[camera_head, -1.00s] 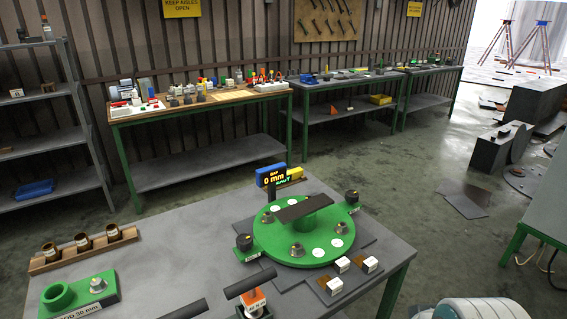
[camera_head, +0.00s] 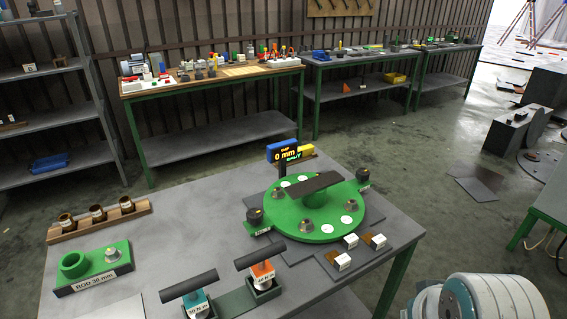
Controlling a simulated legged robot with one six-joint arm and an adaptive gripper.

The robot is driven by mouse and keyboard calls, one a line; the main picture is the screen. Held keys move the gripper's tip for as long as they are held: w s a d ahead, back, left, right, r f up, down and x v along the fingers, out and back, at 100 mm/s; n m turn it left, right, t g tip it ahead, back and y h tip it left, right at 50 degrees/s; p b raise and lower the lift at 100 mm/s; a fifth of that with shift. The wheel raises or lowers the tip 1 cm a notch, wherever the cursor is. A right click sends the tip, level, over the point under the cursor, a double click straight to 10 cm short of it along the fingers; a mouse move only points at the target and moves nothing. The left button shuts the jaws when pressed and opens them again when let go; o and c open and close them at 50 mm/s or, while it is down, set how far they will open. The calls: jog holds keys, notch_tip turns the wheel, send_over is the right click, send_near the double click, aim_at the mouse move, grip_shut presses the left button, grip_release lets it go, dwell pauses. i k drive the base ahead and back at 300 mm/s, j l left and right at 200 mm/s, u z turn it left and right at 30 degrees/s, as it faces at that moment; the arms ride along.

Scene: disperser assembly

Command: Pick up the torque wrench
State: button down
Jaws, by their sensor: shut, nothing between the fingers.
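Two T-shaped tools, which look like torque wrenches, stand upright near the front edge of the grey table (camera_head: 170,227). One has an orange body (camera_head: 262,271) under a dark bar handle. The other has a teal body (camera_head: 198,304) under a similar dark bar, and the bottom frame edge cuts it off. Both carry white labels ending in "N m"; the numbers are hard to read. They sit in a dark green holder (camera_head: 233,303). My gripper is not in view; only a white and teal part of my arm shows at bottom right.
A green round disc assembly (camera_head: 316,226) stands right of the tools, with a gap display (camera_head: 284,152) reading 0 mm behind it. A green rod block (camera_head: 92,266) and a wooden rack of brown cups (camera_head: 98,219) lie left. Table between them is clear.

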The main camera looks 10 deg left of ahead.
aim_at(261, 271)
jog(key=i+u, duration=0.15)
jog(key=u, duration=0.25)
jog(key=i+u, duration=0.15)
jog(key=u, duration=0.25)
jog(key=i+u, duration=0.1)
jog(key=u, duration=0.3)
